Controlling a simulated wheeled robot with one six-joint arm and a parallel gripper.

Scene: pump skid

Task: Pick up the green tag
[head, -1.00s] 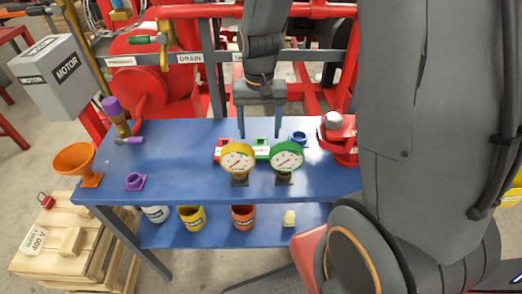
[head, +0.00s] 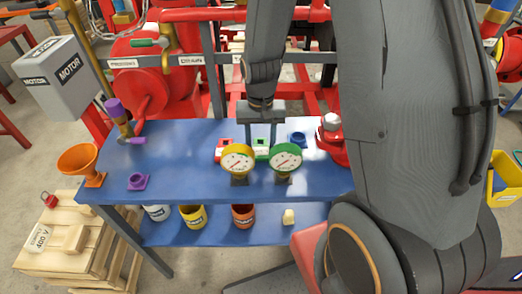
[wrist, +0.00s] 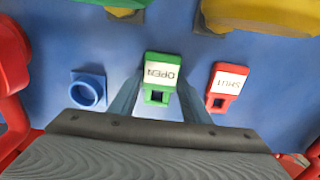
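The green tag (wrist: 164,72), with a white label reading OPEN and a square hole at one end, lies on the blue bench. In the head view the green tag (head: 262,152) is partly hidden behind the gauges. My gripper (head: 260,145) points down over it, fingers apart. In the wrist view my gripper (wrist: 160,85) has one finger on each side of the tag, with a gap on both sides. It holds nothing; I cannot tell how far the fingertips are above the bench.
A red SHUT tag (wrist: 226,86) lies close to the right finger in the wrist view, a blue ring fitting (wrist: 87,91) to the left. A yellow gauge (head: 238,160) and a green gauge (head: 286,161) stand in front. A red valve part (head: 331,140) is at the bench's right.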

